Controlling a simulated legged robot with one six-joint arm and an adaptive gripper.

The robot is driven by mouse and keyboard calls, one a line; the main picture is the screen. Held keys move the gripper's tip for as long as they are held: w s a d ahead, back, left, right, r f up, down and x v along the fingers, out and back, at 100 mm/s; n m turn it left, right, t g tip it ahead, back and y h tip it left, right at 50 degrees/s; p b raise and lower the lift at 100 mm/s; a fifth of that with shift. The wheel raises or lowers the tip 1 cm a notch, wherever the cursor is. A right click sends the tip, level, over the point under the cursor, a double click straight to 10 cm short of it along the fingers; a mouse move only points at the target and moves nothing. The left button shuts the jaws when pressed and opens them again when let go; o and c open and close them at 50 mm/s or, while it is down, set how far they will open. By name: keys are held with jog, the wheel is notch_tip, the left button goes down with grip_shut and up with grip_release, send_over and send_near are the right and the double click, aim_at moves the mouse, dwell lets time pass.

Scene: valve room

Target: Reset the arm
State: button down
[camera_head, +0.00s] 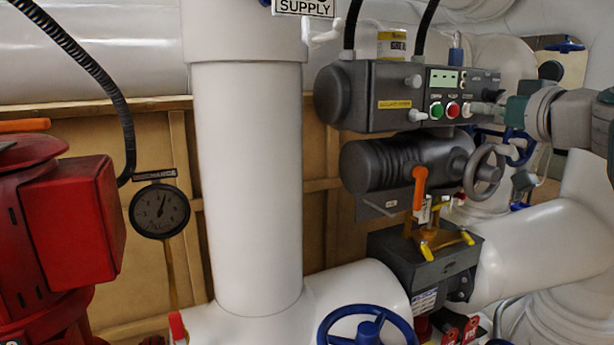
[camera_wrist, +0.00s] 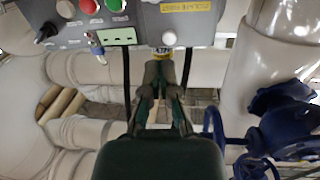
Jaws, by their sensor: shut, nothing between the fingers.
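My arm reaches in from the right edge of the head view. My gripper (camera_head: 484,108) points left, in front of the right end of the grey control box (camera_head: 375,83); the head view does not settle whether it touches the box. In the wrist view my gripper (camera_wrist: 158,72) extends up the middle with its two fingers close together. It is shut and holds nothing. The box (camera_wrist: 140,20) shows upside down along the top of the wrist view, with its buttons at upper left and a pale knob (camera_wrist: 169,38) just above the fingertips.
A grey actuator with a handwheel (camera_head: 484,170) and an orange lever (camera_head: 419,188) sits below the box. A blue handwheel (camera_head: 367,328) is at the bottom. A thick white pipe (camera_head: 247,180) stands left of the box, a red machine (camera_head: 66,220) and gauge (camera_head: 159,211) farther left.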

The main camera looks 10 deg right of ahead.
jog(key=s+a+f+m+g, duration=0.1)
jog(key=s+a+f+g, duration=0.3)
jog(key=a+f, duration=0.5)
jog(key=s+a+f+m+g, duration=0.1)
jog(key=s+a+f+g, duration=0.35)
jog(key=f, duration=0.85)
jog(key=s+a+f+g+h, duration=0.1)
jog(key=s+f+h, duration=0.1)
jog(key=s+f, duration=0.4)
jog(key=s+a+f+g+h, duration=0.2)
jog(key=s+f, duration=0.4)
jog(key=f, duration=0.5)
jog(key=shift+r, duration=0.1)
